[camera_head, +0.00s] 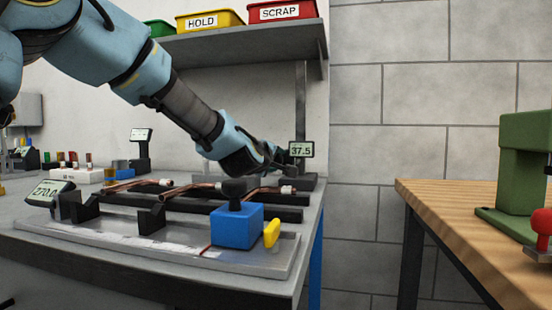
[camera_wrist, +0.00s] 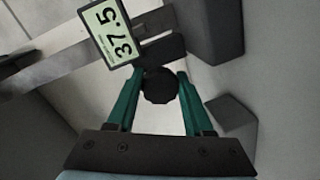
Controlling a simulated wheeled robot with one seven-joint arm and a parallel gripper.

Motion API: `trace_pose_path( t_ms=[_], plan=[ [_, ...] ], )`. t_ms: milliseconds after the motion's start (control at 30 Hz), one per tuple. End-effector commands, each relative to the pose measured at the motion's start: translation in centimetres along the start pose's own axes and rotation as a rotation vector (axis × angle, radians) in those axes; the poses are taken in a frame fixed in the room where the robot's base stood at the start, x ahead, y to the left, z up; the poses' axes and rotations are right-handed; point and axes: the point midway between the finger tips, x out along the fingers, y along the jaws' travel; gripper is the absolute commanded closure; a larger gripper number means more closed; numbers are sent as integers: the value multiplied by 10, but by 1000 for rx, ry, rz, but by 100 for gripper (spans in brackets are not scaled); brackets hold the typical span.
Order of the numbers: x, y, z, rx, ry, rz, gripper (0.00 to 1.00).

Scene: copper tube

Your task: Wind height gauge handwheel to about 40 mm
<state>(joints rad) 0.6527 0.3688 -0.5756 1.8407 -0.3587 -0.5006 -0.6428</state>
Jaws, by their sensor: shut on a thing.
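The height gauge's display (camera_head: 301,149) reads 37.5 at the back right of the grey bench. The same display (camera_wrist: 112,30) reads 37.5 in the wrist view. A dark round knob (camera_wrist: 159,86), which looks like the handwheel, sits between the two green fingers of my gripper (camera_wrist: 158,84). The fingers are shut on it near their tips. In the head view my gripper (camera_head: 277,158) is beside the gauge, and my arm hides the handwheel there.
A fixture plate with a blue block (camera_head: 237,227), a yellow tab (camera_head: 271,233) and copper tubes (camera_head: 187,190) lies in front. Another display (camera_head: 50,192) reads 270.0. A shelf (camera_head: 240,42) with labelled bins is above. A wooden bench (camera_head: 480,195) with a green press (camera_head: 525,160) stands right.

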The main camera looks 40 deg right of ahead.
Motion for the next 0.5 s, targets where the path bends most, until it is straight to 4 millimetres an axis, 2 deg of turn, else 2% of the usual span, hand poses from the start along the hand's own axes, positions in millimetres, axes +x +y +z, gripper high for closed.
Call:
trace_pose_path(
  t_ms=[200,500],
  plan=[
    [0,-2,3,92,4,-15,100],
    [0,-4,2,136,10,-21,100]
  ],
)
